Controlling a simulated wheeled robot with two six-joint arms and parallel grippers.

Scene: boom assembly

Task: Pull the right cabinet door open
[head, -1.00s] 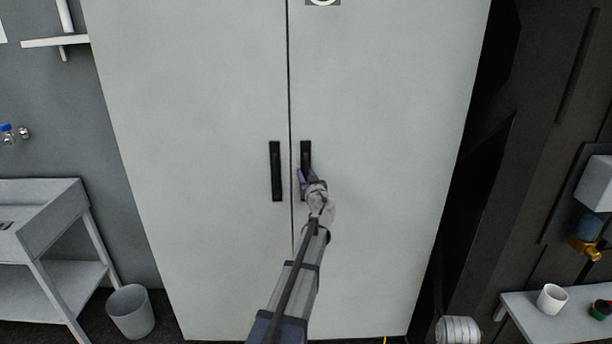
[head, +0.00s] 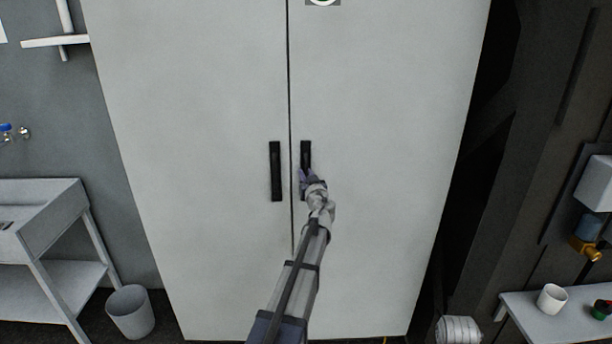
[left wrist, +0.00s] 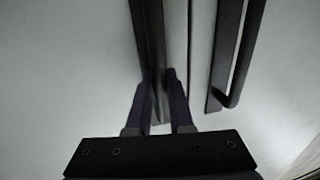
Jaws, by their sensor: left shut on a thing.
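The right cabinet door (head: 390,150) is a tall light grey panel and stands shut, flush with the left door (head: 200,150). Its black vertical handle (head: 306,152) is just right of the seam. My left gripper (head: 306,176) is at the lower part of this handle. In the left wrist view the two fingers of the gripper (left wrist: 160,90) are closed around the lower end of the right door's handle (left wrist: 149,35). The left door's black handle (head: 275,171) is beside it, free, and shows in the left wrist view too (left wrist: 228,60). My right gripper is not in view.
A grey bin (head: 130,312) and a sink-like stand (head: 45,225) are left of the cabinet. On the right are a white shelf (head: 560,325) with a white cup (head: 551,298) and a ribbed white cylinder (head: 457,330). The space before the doors looks clear apart from my arm.

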